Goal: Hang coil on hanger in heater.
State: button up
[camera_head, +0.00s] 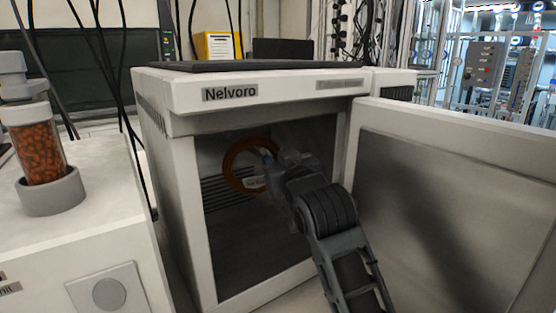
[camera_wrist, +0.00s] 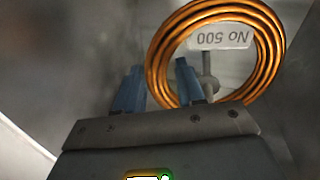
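The coil (camera_head: 230,164) is an orange-brown ring inside the open heater (camera_head: 180,200), near its back. In the wrist view the coil (camera_wrist: 272,45) fills the upper right. A white plate marked "No 500" (camera_wrist: 220,37), upside down, shows within its ring. A grey rod with a rounded knob (camera_wrist: 208,86), likely the hanger, shows below the plate; I cannot tell whether it bears the coil. My gripper (camera_wrist: 158,66) has its two blue fingers apart, with the coil's left side showing between and behind them. In the head view my wrist hides the coil's right side.
The heater's door (camera_head: 450,200) stands wide open at the right, close to my arm. A white unit with a jar of orange pellets (camera_head: 42,150) stands at the left. The heater's side walls are close around my gripper, and its lower inside looks clear.

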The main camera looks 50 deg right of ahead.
jog(key=o, duration=0.3)
jog(key=shift+b+v, duration=0.75)
jog(key=shift+v, duration=3.15)
jog(key=s+a+f+n+y, duration=0.2)
jog(key=s+a+f+y, duration=0.1)
jog(key=s+a+f, duration=0.4)
jog(key=s+a+f+n+y, duration=0.25)
jog(key=s+a+f, duration=0.3)
jog(key=f, duration=0.35)
jog(key=s+a+f+y, duration=0.1)
jog(key=s+a, duration=0.1)
jog(key=s, duration=0.4)
jog(key=s+a+f+y, duration=0.1)
jog(key=s+a, duration=0.1)
jog(key=s, duration=0.4)
jog(key=s+a+f+y, duration=0.1)
jog(key=s+a, duration=0.1)
jog(key=s, duration=0.4)
jog(key=shift+s+a+f+g+y, duration=0.25)
jog(key=shift+s+a+g+y, duration=0.05)
jog(key=shift+s+a+y, duration=0.05)
